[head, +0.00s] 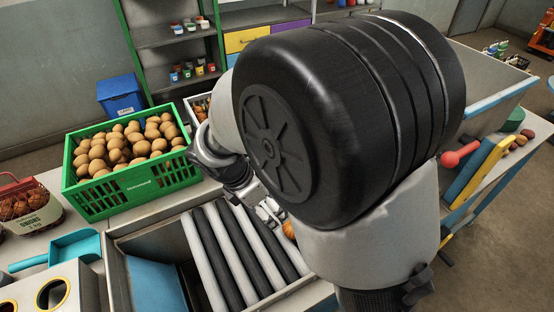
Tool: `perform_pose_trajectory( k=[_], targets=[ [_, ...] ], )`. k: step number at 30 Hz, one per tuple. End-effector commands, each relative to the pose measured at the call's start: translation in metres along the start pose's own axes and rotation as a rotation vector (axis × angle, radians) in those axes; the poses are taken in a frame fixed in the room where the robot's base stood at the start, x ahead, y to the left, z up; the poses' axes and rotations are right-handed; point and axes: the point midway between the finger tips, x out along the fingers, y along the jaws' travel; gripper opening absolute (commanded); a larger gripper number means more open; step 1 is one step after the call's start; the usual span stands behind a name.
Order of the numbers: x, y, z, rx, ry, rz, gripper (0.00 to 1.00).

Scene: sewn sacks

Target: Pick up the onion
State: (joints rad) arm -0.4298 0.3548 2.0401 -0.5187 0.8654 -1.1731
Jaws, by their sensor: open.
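A small orange-brown round thing, likely the onion (289,230), shows at the right end of the roller bed, mostly hidden behind my arm. My gripper (268,212) hangs over the rollers just left of it, with its fingers open. The fingers are small and partly covered by my arm, so I cannot tell how far apart they and the onion are. A net bag labelled onions (30,207) stands at the left edge, holding several brown-red onions.
The roller bed (228,255) has grey and black rollers inside a metal frame. A green crate (140,180) full of brown round produce stands behind it. A teal scoop (68,247) lies at left. A blue box (120,95) and shelves (160,37) are at the back.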

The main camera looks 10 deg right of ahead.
Motion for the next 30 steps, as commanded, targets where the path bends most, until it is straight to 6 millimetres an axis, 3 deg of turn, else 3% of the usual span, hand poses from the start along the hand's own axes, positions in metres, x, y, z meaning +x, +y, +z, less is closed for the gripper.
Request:
perform_pose_trajectory(
  k=[5,18,30],
  targets=[
    [0.023,0.002,-0.003,-0.034,-0.006,-0.006,0.76],
    [0.113,0.001,-0.002,-0.028,-0.005,-0.005,0.76],
    [0.142,0.0,0.004,-0.027,-0.005,-0.004,0.76]
  ],
)
